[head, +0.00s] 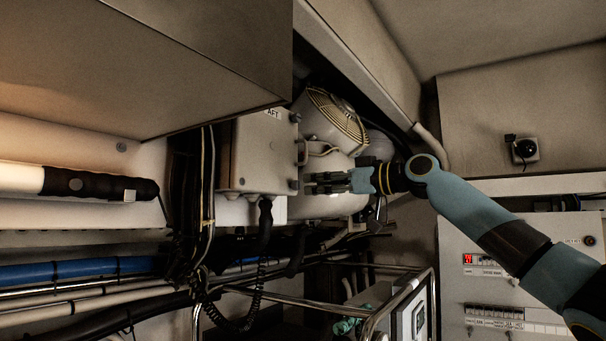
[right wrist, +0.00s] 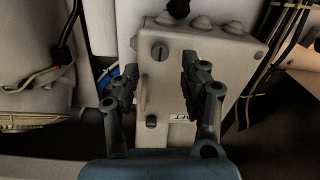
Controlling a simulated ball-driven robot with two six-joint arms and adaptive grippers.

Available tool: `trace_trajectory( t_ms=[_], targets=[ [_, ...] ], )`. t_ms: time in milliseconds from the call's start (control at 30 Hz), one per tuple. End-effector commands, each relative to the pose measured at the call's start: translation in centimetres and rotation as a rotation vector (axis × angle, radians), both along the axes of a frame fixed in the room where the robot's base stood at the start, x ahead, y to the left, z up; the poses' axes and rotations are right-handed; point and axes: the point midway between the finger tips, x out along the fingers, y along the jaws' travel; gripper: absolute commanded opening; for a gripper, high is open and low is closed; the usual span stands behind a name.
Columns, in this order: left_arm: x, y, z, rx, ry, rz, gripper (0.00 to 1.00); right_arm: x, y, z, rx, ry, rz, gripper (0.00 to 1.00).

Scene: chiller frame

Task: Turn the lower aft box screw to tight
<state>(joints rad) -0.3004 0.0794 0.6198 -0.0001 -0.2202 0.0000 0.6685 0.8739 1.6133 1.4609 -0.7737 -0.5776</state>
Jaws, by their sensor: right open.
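The pale aft box (head: 258,155), labelled AFT, hangs left of centre in the head view. Its lower screw (head: 294,184) is a dark knob low on the box's right side. The box (right wrist: 170,90) appears upside down in the right wrist view, with the lower screw (right wrist: 160,50) as a round slotted head near the top; its exact slot angle is unclear. My right gripper (head: 308,183) points left at the lower screw's height. In the right wrist view its spread fingers (right wrist: 159,68) flank the screw's line, empty, with no clear contact. My left gripper is out of view.
The upper screw (right wrist: 151,122) and a pale handle (right wrist: 143,95) are on the same box side. A round fan guard (head: 337,115) is above my gripper. Black cables (head: 205,200) hang left of the box. A metal rail frame (head: 400,300) stands below.

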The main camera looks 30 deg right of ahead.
Motion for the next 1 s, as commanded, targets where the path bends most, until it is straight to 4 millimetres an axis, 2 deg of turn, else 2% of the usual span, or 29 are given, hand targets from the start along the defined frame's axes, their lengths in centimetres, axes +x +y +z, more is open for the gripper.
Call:
trace_trajectory(
  t_ms=[33, 100, 300, 667, 1000],
  targets=[
    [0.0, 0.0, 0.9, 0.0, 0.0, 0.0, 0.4, 0.9, 0.4, 0.5, 0.008, -0.001, 0.001, 0.45],
    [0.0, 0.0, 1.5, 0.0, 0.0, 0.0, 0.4, 1.9, 1.0, 0.4, 0.005, 0.001, 0.002, 0.45],
    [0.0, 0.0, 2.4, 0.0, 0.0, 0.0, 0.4, 3.9, 1.7, 0.1, 0.002, 0.001, 0.0, 0.45],
    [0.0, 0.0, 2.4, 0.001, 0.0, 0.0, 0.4, 4.3, 1.9, -0.1, -0.001, 0.003, 0.0, 0.43],
    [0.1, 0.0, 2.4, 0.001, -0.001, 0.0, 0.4, 4.3, 1.9, -0.1, -0.001, 0.002, 0.0, 0.0]
  ],
)
